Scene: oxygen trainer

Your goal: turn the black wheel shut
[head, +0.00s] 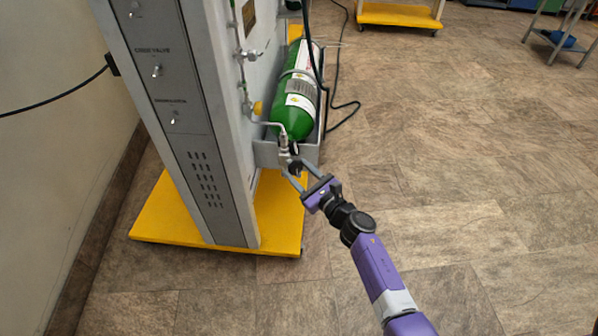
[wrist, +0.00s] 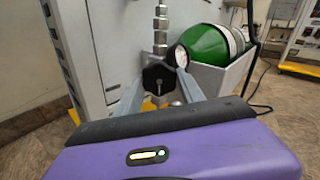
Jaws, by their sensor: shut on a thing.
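The black wheel (wrist: 158,77) sits on the valve at the neck of a green cylinder, and shows dark and small in the head view (head: 295,167). My gripper (head: 292,170) reaches it from the lower right, with one finger on each side of the wheel. In the wrist view the grey fingers (wrist: 163,92) flank the wheel, and the gripper is shut on it. The green cylinder (head: 292,108) lies tilted in a grey bracket; its end also shows in the wrist view (wrist: 203,45). Where the fingertips touch the wheel is partly hidden.
A tall grey trainer cabinet (head: 205,150) with switches stands on a yellow base (head: 275,215) to the left of my gripper. A metal pipe (wrist: 160,25) rises above the wheel. A black hose (head: 345,105) trails behind the cylinder.

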